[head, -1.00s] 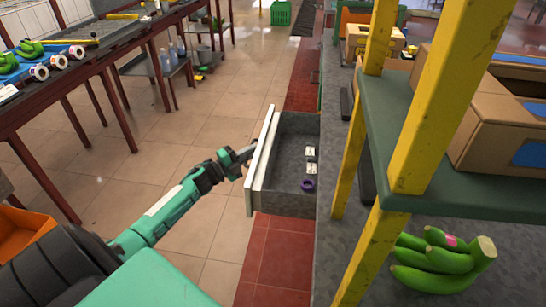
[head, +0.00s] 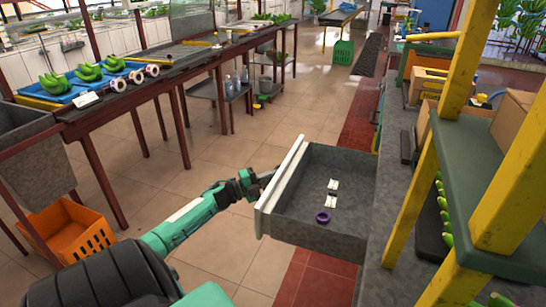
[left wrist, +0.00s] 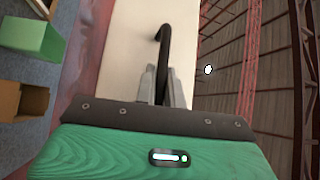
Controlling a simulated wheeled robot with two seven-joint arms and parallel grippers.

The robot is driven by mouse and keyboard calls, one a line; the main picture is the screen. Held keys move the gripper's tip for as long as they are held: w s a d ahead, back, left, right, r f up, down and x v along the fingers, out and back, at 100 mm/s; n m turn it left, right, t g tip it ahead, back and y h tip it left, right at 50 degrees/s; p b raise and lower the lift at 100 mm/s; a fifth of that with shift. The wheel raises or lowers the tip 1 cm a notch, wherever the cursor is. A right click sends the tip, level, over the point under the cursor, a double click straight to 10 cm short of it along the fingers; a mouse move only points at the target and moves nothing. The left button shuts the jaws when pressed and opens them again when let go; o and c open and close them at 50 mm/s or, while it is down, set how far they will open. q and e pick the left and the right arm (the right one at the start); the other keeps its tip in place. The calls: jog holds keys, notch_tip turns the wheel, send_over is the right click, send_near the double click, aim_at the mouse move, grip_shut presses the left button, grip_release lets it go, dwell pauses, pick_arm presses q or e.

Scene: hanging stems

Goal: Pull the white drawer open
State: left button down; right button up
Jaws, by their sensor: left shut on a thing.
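The white drawer (head: 283,178) stands open from the grey counter, its white front facing left. Inside it lie a purple ring (head: 322,217) and small white pieces (head: 333,186). My left gripper (head: 262,178) is at the outer side of the drawer front. In the left wrist view, its two grey fingers (left wrist: 160,84) are closed around the black bar handle (left wrist: 164,45) on the pale front panel (left wrist: 130,60). In the head view the handle is mostly hidden. My right gripper is in neither view.
The grey counter (head: 391,190) and a yellow-posted green shelf (head: 480,160) stand at the right. A long table (head: 100,110) with bananas on blue trays is at the left, an orange crate (head: 65,235) below it. The tiled floor between is clear.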

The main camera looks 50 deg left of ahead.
pick_arm(q)
jog(key=c, duration=1.5)
grip_release()
jog(key=v, duration=1.4)
jog(key=shift+d, duration=0.1)
